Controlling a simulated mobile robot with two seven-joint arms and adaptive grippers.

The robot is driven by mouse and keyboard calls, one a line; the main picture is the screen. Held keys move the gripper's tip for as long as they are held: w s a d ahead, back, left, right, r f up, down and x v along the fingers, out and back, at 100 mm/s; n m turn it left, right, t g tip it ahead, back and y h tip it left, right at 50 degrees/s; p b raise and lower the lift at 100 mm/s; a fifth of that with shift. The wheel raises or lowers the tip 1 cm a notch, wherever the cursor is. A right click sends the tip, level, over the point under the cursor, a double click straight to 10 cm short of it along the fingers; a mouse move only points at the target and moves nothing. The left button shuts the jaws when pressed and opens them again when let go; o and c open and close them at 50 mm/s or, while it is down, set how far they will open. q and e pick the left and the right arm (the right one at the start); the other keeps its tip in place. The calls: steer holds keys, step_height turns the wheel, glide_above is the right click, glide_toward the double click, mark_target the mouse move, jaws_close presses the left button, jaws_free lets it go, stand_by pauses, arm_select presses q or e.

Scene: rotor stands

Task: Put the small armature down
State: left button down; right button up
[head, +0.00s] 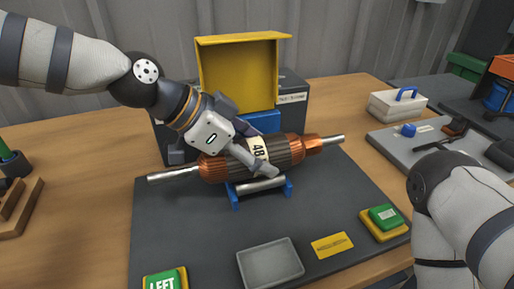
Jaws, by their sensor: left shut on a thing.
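The armature (285,149) has a dark core, copper ends, a cream band marked 48 and a steel shaft sticking out at both ends. It lies slightly slanted, its right end farther back. My left gripper (262,165) reaches in from the upper left and is shut on its middle, hiding part of the core. A blue stand (235,194) with a silver bar sits just below and in front of the armature. I cannot tell whether the armature touches it. My right arm shows at the right edge; its gripper is out of view.
A dark mat (190,235) carries a grey tray (270,262), a yellow label plate (332,245), a green button (383,217) and a green LEFT button (163,283). A yellow open-fronted box (238,75) stands behind. A wooden rack (18,205) is at left.

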arm_select(q)
steer(key=c, duration=0.8)
jaws_free()
steer(key=shift+r, duration=0.1)
steer(key=p+v, duration=0.1)
steer(key=v, duration=1)
steer(key=shift+r, duration=0.3)
steer(key=shift+s+a+r, duration=0.15)
steer(key=shift+a+r, duration=0.05)
steer(key=shift+a, duration=0.2)
arm_select(e)
steer(key=shift+w+r+t, duration=0.4)
steer(key=shift+w+r, duration=0.4)
